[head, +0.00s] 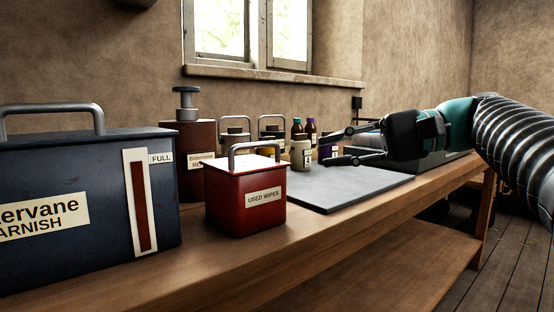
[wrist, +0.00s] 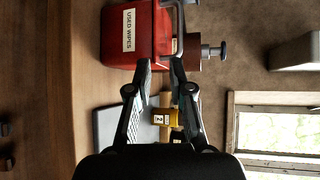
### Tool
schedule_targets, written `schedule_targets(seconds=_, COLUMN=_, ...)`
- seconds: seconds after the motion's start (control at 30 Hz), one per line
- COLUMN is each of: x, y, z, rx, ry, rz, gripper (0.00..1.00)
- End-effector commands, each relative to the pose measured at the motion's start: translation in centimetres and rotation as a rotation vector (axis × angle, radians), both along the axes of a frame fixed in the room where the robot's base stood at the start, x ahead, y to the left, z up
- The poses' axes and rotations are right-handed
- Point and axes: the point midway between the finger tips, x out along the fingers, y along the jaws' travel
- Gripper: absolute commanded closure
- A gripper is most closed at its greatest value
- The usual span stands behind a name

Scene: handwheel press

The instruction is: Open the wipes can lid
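The wipes can (head: 246,195) is a small red box labelled "USED WIPES" on the wooden bench. Its lid (head: 246,165) looks closed and carries an arched metal handle (head: 256,146). The can also shows at the top of the wrist view (wrist: 135,34), turned on its side, with its handle (wrist: 179,30) at the right. My gripper (head: 342,147) is to the right of the can in the head view, above the grey mat and apart from the can. In the wrist view its two fingers (wrist: 158,76) are spread with a gap between them and nothing held.
A large blue varnish can (head: 90,200) stands left of the wipes can. A brown can with a plunger top (head: 188,140) is behind it. Several small cans and bottles (head: 300,150) stand behind the mat (head: 345,186), whose surface is mostly clear.

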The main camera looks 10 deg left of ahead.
Motion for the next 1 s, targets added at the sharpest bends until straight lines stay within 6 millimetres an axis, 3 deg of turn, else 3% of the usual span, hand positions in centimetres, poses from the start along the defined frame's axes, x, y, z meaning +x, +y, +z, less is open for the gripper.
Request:
schedule_targets(seconds=0.13, x=0.4, y=-0.5, z=1.8, rx=0.074, ry=-0.010, rz=0.060, gripper=0.79)
schedule_targets(seconds=0.33, x=0.1, y=0.7, z=2.1, rx=0.090, ry=-0.013, rz=0.078, gripper=0.79)
schedule_targets(seconds=0.8, x=-0.6, y=8.9, z=0.8, rx=0.088, ry=-0.012, rz=0.077, gripper=0.79)
schedule_targets(seconds=1.0, x=-0.8, y=11.6, z=0.5, rx=0.088, ry=-0.013, rz=0.074, gripper=0.79)
